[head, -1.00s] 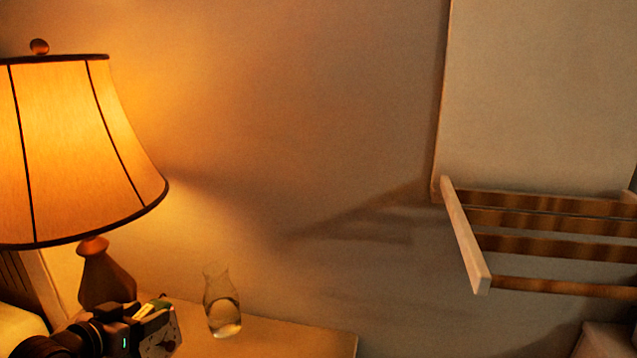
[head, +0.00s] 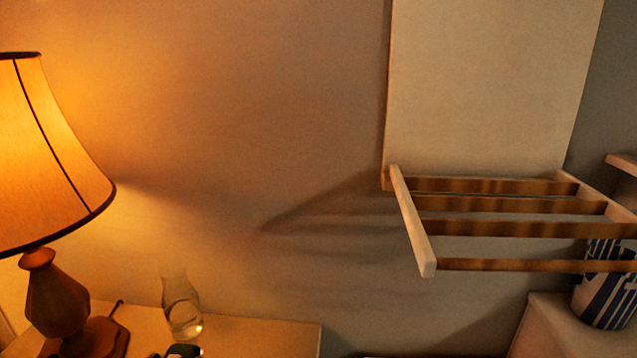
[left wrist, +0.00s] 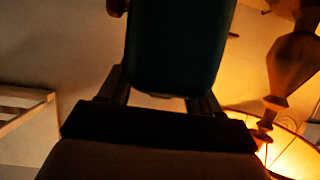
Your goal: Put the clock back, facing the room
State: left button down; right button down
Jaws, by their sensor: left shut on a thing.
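My left gripper (left wrist: 163,92) is shut on the clock (left wrist: 180,42), which shows in the left wrist view as a dark, rounded-corner block between the two fingers. Its face does not show now, so I cannot tell which way it points. In the head view only a small dark piece of the held clock or gripper pokes up at the bottom edge, over the nightstand (head: 255,338). My right gripper is not in view.
A lit lamp (head: 50,160) stands at the left of the nightstand, with a clear glass vase (head: 182,305) at its back. A slatted wall rack (head: 505,228) juts out at right. A striped blue-white pot (head: 607,290) stands on pale furniture (head: 560,325) below it.

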pick_arm(q)
jog(key=shift+s+r, duration=0.3)
jog(key=shift+r, duration=0.15)
dwell(0.3)
